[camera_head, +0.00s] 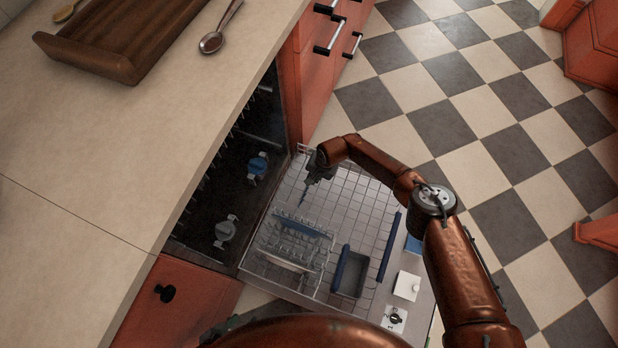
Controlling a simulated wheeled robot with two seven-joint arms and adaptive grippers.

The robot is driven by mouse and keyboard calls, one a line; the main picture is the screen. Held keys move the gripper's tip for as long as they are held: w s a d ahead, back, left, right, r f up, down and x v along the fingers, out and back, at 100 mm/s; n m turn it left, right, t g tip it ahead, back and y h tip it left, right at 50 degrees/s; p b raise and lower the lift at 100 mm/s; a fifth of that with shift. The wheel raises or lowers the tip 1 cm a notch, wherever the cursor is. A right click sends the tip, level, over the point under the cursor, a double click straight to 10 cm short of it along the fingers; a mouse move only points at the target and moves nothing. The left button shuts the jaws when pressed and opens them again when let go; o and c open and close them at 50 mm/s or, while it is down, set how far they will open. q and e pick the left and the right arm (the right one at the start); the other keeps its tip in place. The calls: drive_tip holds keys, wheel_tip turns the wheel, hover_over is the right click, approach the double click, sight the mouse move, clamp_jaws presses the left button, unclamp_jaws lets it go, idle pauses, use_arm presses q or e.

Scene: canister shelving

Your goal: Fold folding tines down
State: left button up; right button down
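The dishwasher rack (345,215) is pulled out over the open door. The folding tines (290,245) stand in rows in its lower left part, with a blue strip (300,226) among them. Some rows look upright; the exact angle of each row is too small to tell.
A grey cutlery basket (350,272) with blue edges sits in the rack, beside a blue bar (388,248). The dishwasher interior (222,185) is at the left, under the counter (130,130). A wooden tray (125,45) and spoon (212,42) lie on the counter. Floor at the upper right is clear.

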drive_tip(key=shift+s+d+f+y, duration=0.25)
drive_tip(key=shift+d+y, duration=0.15)
drive_tip(key=shift+d, duration=0.1)
drive_tip(key=shift+s+d+f+t+y+b, duration=0.3)
drive_tip(key=shift+d+f+t+y+b, duration=0.2)
drive_tip(key=shift+y+b, duration=0.45)
drive_tip(key=shift+s+d+f+y+b, duration=0.1)
drive_tip(key=shift+d+y+b, duration=0.25)
drive_tip(key=shift+b, duration=0.2)
drive_tip(key=shift+d+t+y+b, duration=0.15)
drive_tip(key=shift+t+y+b, duration=0.15)
drive_tip(key=shift+b, duration=0.2)
use_arm(q)
wheel_tip(320, 180, down, 6)
drive_tip(key=w+t, duration=0.2)
drive_tip(key=shift+w+d+t, duration=0.15)
drive_tip(key=shift+d+t, duration=0.05)
drive_tip(key=shift+t, duration=0.1)
drive_tip(key=shift+r, duration=0.1)
use_arm(e)
drive_tip(key=c, duration=2.2)
unclamp_jaws()
drive_tip(key=shift+o, duration=0.2)
